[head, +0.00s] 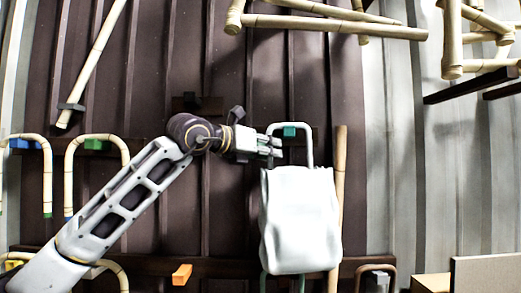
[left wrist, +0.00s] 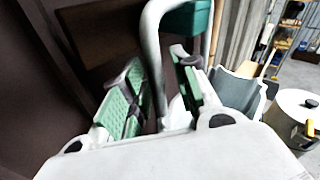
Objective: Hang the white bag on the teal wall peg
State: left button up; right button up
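The white bag (head: 299,222) hangs upright against the dark wall in the head view. Its pale looped handle (head: 308,146) rises above it; the handle also shows in the left wrist view (left wrist: 153,45). The teal wall peg (head: 290,132) sits just under the top of the loop, and it shows beside the handle in the left wrist view (left wrist: 187,19). I cannot tell whether the handle rests on it. My left gripper (head: 275,146) is at the left side of the handle. Its green-padded fingers (left wrist: 158,92) stand apart with the handle between them. My right gripper is not in view.
Bent rattan hoops (head: 97,138) hang to the left on a blue peg (head: 25,144) and a green peg (head: 96,145). An orange peg (head: 181,274) is below. A rattan pole (head: 340,170) stands close right of the bag. Rattan frames (head: 325,25) hang above.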

pick_arm(q)
jog(key=shift+o, duration=0.3)
jog(key=shift+f, duration=0.1)
jog(key=v, duration=0.8)
dwell(0.4)
jog(key=shift+s+a, duration=0.1)
jog(key=shift+s, duration=0.1)
jog(key=s+b, duration=0.4)
jog(key=s, duration=0.5)
dwell(1.3)
